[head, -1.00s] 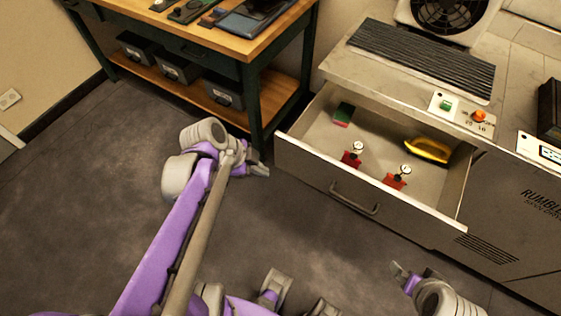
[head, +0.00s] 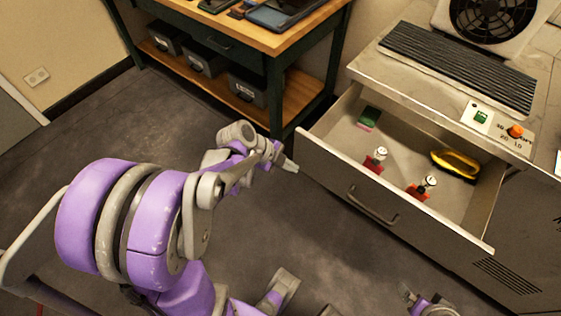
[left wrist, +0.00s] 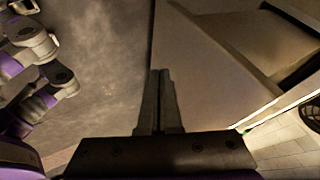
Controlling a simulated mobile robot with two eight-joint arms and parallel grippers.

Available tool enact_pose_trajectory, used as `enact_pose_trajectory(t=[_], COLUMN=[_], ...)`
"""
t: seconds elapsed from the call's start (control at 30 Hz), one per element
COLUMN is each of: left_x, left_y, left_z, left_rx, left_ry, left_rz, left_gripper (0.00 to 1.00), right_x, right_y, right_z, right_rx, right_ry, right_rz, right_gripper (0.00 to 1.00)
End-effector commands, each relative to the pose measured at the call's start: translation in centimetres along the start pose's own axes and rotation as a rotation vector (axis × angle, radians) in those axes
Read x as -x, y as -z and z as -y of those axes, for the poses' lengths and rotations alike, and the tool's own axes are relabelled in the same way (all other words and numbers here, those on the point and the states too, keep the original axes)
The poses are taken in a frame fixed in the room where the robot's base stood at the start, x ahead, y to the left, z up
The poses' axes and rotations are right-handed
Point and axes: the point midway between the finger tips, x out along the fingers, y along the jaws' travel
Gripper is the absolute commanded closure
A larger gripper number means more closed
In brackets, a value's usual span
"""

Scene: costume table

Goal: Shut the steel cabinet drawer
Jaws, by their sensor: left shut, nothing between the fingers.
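The steel cabinet drawer (head: 330,173) stands pulled out from the cabinet in the head view, with a bar handle (head: 371,206) on its front. Inside lie a green and pink block (head: 369,118), two small red items with round dials (head: 374,161) (head: 420,188) and a yellow object (head: 455,164). My left gripper (head: 291,166) is shut and empty, just left of the drawer front's left end. In the left wrist view its closed fingers (left wrist: 160,100) point toward the drawer panel (left wrist: 215,75); contact cannot be told. My right gripper (head: 412,299) is at the bottom edge, away from the drawer.
The cabinet top (head: 400,90) carries a ribbed black mat (head: 460,66), a fan unit (head: 492,20) and a button panel (head: 497,122). A wooden workbench (head: 270,30) with grey bins (head: 247,88) stands at the back left.

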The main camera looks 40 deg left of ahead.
Motion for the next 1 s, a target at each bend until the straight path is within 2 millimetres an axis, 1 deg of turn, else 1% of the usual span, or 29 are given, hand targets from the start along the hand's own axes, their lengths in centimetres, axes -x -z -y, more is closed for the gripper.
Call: enact_pose_trajectory(t=[0.03,0.13,0.23,0.4,0.77,0.87,1.0], left_x=[-0.3,-0.9,-1.3,-1.5,-1.5,-1.7,-2.3], left_y=[0.0,0.0,0.0,0.0,0.0,0.0,0.0], left_z=[1.1,2.2,3.0,3.4,3.5,3.9,5.0], left_rx=[-0.002,-0.002,0.0,0.0,0.0,0.0,-0.001], left_ry=[-0.001,-0.001,0.0,0.0,0.0,0.0,-0.001], left_rz=[-0.001,0.0,0.001,0.001,0.001,0.0,-0.001], left_gripper=[1.0,1.0,1.0,1.0,1.0,1.0,1.0], right_x=[0.0,0.0,0.0,0.0,0.0,0.0,0.0], right_y=[0.0,0.0,0.0,0.0,0.0,0.0,0.0], right_z=[0.0,0.0,0.0,0.0,0.0,0.0,0.0], right_rx=[0.0,0.0,0.0,0.0,0.0,0.0,0.0], right_ry=[0.0,0.0,0.0,0.0,0.0,0.0,0.0], right_rz=[0.0,0.0,0.0,0.0,0.0,0.0,0.0], right_gripper=[0.0,0.0,0.0,0.0,0.0,0.0,0.0])
